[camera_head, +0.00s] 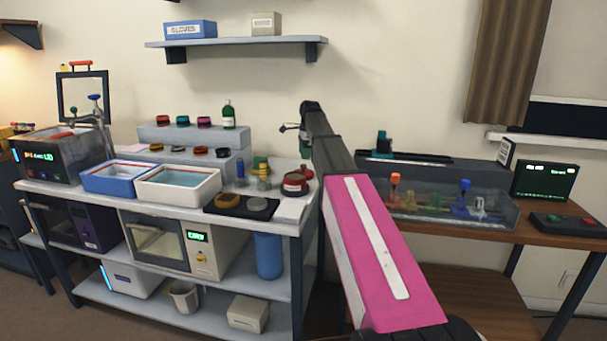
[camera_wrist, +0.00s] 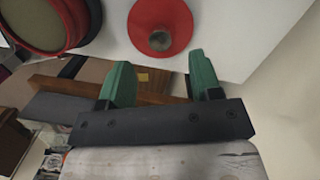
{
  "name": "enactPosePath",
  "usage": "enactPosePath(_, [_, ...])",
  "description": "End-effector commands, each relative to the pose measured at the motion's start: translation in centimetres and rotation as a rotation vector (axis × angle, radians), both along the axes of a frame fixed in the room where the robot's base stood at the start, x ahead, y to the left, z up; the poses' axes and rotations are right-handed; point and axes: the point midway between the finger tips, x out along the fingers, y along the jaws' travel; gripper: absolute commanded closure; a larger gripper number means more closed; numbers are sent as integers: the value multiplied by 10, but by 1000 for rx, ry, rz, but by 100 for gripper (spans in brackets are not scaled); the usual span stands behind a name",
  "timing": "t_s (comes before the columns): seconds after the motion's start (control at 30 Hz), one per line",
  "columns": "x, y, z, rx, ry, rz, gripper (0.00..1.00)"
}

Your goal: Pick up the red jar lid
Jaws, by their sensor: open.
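The red jar lid (camera_wrist: 160,27) is a round red disc with a grey knob, lying on a white surface at the top middle of the wrist view. In the head view, a small red shape behind the dark red jar looks like the lid (camera_head: 306,172). The jar (camera_wrist: 52,22), with a red rim, stands to the left of the lid in the wrist view; it also shows in the head view (camera_head: 294,185). My gripper (camera_wrist: 160,80) has its two green fingers apart, with nothing between them. The lid lies beyond the fingertips and is not touched.
The bench holds a blue tray (camera_head: 92,188), a white tray (camera_head: 150,192) and a black pad (camera_head: 222,206). Green and blue bottles stand left of the jar. A clear case (camera_head: 400,214) and a monitor (camera_head: 541,180) are on the right desk.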

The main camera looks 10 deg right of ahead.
Motion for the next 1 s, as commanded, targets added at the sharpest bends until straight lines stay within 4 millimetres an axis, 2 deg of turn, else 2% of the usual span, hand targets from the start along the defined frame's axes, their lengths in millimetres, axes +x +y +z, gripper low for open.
enactPosePath(0.03, [-1, 1, -7, 0, 1, 0, 42])
enactPosePath(0.27, [-1, 3, -21, 0, 1, -1, 42])
enactPosePath(0.6, [-1, 7, -62, 1, 0, -1, 42])
enactPosePath(0.83, [-1, 7, -64, 1, -1, -2, 42])
enactPosePath(1.0, [-1, 7, -63, 1, -1, -2, 95])
